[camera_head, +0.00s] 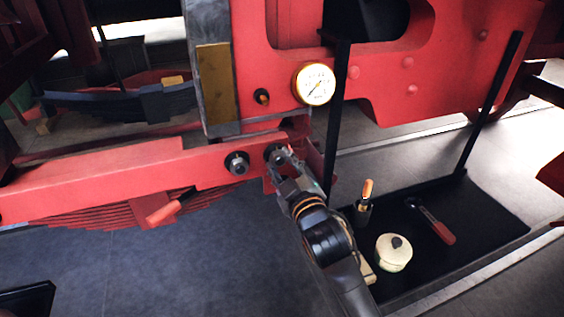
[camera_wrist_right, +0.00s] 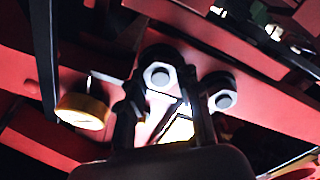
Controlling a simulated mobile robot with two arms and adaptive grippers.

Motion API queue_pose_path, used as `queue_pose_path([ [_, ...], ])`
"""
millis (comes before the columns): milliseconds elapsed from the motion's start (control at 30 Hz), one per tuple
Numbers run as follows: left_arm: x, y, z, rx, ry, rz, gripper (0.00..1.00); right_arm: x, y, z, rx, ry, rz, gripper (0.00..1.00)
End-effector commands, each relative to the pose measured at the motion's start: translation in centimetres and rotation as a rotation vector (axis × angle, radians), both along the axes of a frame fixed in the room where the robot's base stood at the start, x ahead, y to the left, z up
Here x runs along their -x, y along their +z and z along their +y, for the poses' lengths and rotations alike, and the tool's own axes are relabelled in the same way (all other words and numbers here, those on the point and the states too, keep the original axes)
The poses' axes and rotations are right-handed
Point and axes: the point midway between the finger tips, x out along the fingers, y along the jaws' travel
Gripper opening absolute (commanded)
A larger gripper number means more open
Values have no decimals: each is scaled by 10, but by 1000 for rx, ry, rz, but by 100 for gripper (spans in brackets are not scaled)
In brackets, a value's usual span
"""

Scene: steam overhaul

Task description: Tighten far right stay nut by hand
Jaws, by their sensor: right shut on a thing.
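The far right stay nut (camera_head: 275,153) is a dark round-based nut on the red beam (camera_head: 110,178), just below the grey upright. My right gripper (camera_head: 281,162) reaches up from below and is shut on it, partly covering it. In the right wrist view this nut (camera_wrist_right: 159,75) shows a pale stud end and lies between the two dark fingers (camera_wrist_right: 158,100). A second stay nut (camera_head: 237,163) sits to its left on the same beam, apart from the gripper; it also shows in the wrist view (camera_wrist_right: 222,101).
A brass-rimmed gauge (camera_head: 314,84) is above right of the nut. A black hanging tray (camera_head: 480,222) at right carries a red-handled ratchet (camera_head: 432,222), a cream lidded pot (camera_head: 393,254) and an orange-topped item (camera_head: 365,200). A red handle (camera_head: 170,208) sticks out by the leaf spring.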

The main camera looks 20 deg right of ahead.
Motion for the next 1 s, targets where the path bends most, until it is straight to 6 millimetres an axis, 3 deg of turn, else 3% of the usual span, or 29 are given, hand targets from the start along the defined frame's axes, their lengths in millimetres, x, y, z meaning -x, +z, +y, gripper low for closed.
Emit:
queue_pose_path([
  [700, 0, 2, 0, 0, 0, 0, 57, 0, -3, 0, -78, 0, 9, 2],
  [733, 0, 2, 0, 0, 0, 0, 57, 0, -3, 0, -78, 0, 9, 35],
  [833, 0, 2, 0, 0, 0, 0, 57, 0, -3, 0, -78, 0, 8, 56],
  [1000, 0, 2, 0, 0, 0, 0, 57, 0, -1, 0, -77, 0, 5, 57],
])
